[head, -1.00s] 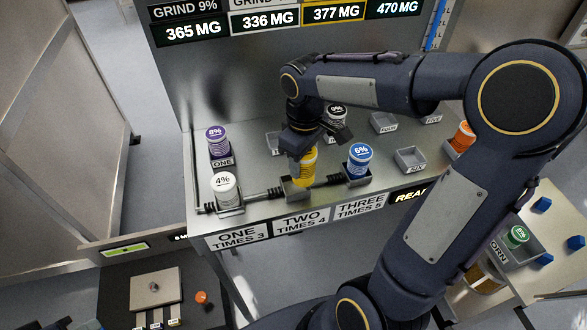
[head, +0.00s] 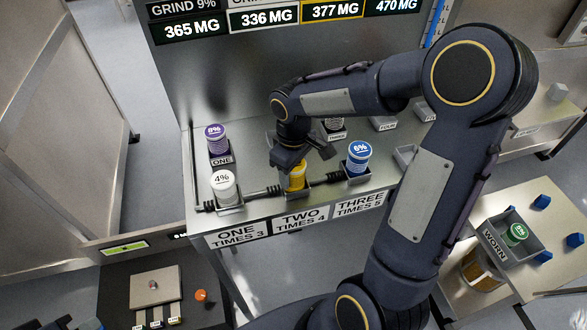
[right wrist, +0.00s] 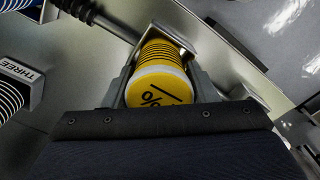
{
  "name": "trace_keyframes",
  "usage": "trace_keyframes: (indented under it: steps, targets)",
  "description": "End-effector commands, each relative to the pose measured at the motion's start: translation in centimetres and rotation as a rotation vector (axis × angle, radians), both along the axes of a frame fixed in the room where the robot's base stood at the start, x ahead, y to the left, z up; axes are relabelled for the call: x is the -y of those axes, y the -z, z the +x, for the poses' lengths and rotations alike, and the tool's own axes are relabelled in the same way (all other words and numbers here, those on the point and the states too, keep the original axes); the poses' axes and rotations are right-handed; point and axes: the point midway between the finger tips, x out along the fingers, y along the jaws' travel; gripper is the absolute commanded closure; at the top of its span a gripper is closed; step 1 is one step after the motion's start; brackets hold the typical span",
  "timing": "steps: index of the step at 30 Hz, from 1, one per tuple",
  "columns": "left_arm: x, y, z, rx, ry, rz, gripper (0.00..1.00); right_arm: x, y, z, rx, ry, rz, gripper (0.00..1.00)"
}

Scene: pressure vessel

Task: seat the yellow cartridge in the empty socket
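The yellow cartridge (head: 296,179) stands about upright at the middle socket (head: 316,186) of the front row, above the label TWO TIMES 4. Its lower end appears to be inside the socket, but how deep it sits is hidden. My right gripper (head: 291,163) comes down on it from above. In the right wrist view my gripper fingers (right wrist: 164,88) lie on both sides of the yellow cartridge (right wrist: 160,82), shut on it. A grey socket wall shows just beyond it. Only a dark shape at the lower left edge of the head view may be my left gripper (head: 52,325); its fingers are unclear.
A white 4% cartridge (head: 225,187) stands in the left socket and a blue 6% cartridge (head: 359,157) in the right one. A purple 8% cartridge (head: 216,140) stands behind. A WORN tray (head: 497,247) holds a green cartridge (head: 515,234). My right arm hides part of the bench.

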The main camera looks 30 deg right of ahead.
Motion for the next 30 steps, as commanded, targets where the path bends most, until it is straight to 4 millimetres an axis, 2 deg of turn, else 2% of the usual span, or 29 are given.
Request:
trace_keyframes:
  steps: [1, 3, 11, 15, 17, 24, 30]
  targets:
    - [0.0, 0.0, 0.0, 0.0, 0.0, 0.0, 1.0, 0.0, 0.0, 0.0, 0.0, 0.0, 0.0, 0.41]
    - [0.0, 0.0, 0.0, 0.0, 0.0, 0.0, 1.0, 0.0, 0.0, 0.0, 0.0, 0.0, 0.0, 0.32]
    - [0.0, -0.1, 0.0, 0.0, 0.0, 0.0, 1.0, 0.0, -0.1, 0.0, 0.0, 0.0, 0.0, 0.32]
    - [0.0, -0.3, 0.0, 0.0, 0.0, 0.0, 1.0, 0.0, -1.0, 0.1, 0.004, 0.0, -0.001, 0.32]
    - [0.0, -0.3, 0.0, 0.0, 0.0, 0.0, 1.0, 0.0, -1.9, 0.1, 0.004, 0.001, 0.0, 0.32]
    - [0.0, -0.3, 0.0, 0.0, 0.0, 0.0, 1.0, 0.0, -7.1, 0.1, 0.007, 0.001, 0.0, 0.32]
    - [0.0, -0.3, 0.0, 0.0, 0.0, 0.0, 1.0, 0.0, -10.6, 0.1, 0.003, 0.0, 0.0, 0.32]
